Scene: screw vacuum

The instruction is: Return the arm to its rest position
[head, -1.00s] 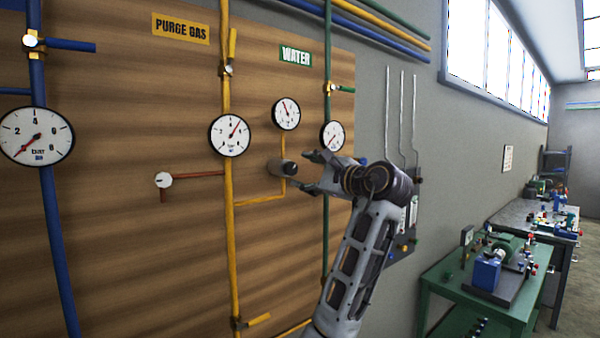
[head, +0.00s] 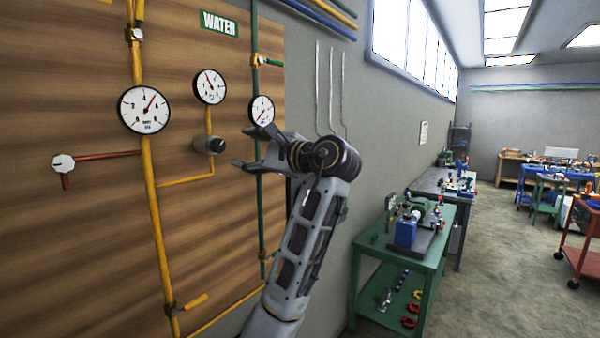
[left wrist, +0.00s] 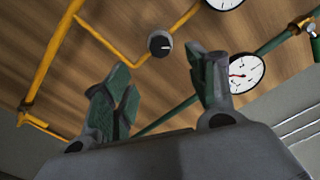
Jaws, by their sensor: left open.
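My left arm (head: 308,225) rises from the bottom of the head view in front of the wooden panel. Its left gripper (head: 244,148) points left toward the panel, open and empty. A grey cylindrical knob (head: 208,145) on the panel sits just left of the fingertips, apart from them. In the left wrist view the two fingers (left wrist: 165,90) are spread, and the dark round knob (left wrist: 160,43) shows beyond the gap between them. My right gripper is not in view.
Gauges (head: 144,109), yellow pipes (head: 148,185) and a green pipe cover the wooden panel (head: 205,245). A green workbench (head: 385,250) with a blue machine stands to the right. Open floor (head: 490,270) lies farther right, with a red cart (head: 580,250) at the edge.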

